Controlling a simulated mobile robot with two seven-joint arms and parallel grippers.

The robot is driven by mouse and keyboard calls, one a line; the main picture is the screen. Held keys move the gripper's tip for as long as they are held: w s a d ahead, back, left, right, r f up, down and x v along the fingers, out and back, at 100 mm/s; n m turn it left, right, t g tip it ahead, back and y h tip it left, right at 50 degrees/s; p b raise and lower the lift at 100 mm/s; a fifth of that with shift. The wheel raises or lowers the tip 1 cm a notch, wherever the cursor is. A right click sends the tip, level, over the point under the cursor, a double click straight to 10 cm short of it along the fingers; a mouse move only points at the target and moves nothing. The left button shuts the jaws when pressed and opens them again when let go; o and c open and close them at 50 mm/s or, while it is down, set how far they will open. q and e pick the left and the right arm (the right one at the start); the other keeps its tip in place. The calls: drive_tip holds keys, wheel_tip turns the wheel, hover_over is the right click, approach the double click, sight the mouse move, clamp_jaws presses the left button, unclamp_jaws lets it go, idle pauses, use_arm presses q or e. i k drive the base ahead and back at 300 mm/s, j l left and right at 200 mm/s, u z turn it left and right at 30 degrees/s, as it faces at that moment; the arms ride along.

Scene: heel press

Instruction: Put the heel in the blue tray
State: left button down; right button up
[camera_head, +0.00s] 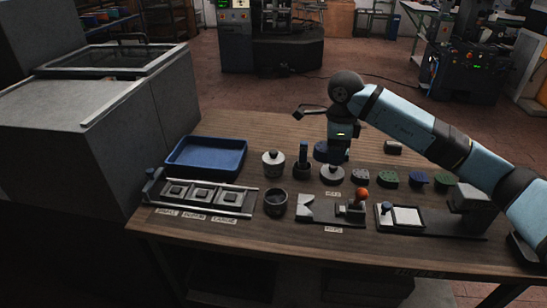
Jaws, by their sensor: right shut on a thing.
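The blue tray (207,141) lies at the back left of the wooden table and looks empty. My right gripper (333,163) points down at the back middle, right of the tray. It is shut at a pale round piece (332,175); the fingertips are small and dark, and I cannot tell whether this piece is clear of the table. Heel-shaped pieces stand in a row to its right: a grey speckled one (360,178), a green one (388,179), a blue one (419,179) and another green one (444,181). I cannot tell which is the heel. My left gripper is not in view.
A lidded white pot (273,163), a dark holder (302,170) and a dark cup (276,203) stand between tray and gripper. A fixture with a red knob (362,194), a slotted rack (203,196) and a flat pad (408,216) line the front. A grey cabinet (85,140) adjoins the left.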

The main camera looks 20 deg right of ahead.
sight(227, 161)
drive_tip(key=i+j+z, duration=0.1)
drive_tip(key=i+j, duration=0.2)
drive_tip(key=i+j+z, duration=0.1)
drive_tip(key=i+j, duration=0.15)
drive_tip(key=j, duration=0.15)
drive_tip(key=i+j+z, duration=0.25)
drive_tip(key=i+j, duration=0.25)
drive_tip(key=j, duration=0.25)
drive_tip(key=i+j+z, duration=0.1)
drive_tip(key=j, duration=0.35)
drive_tip(key=i, duration=0.1)
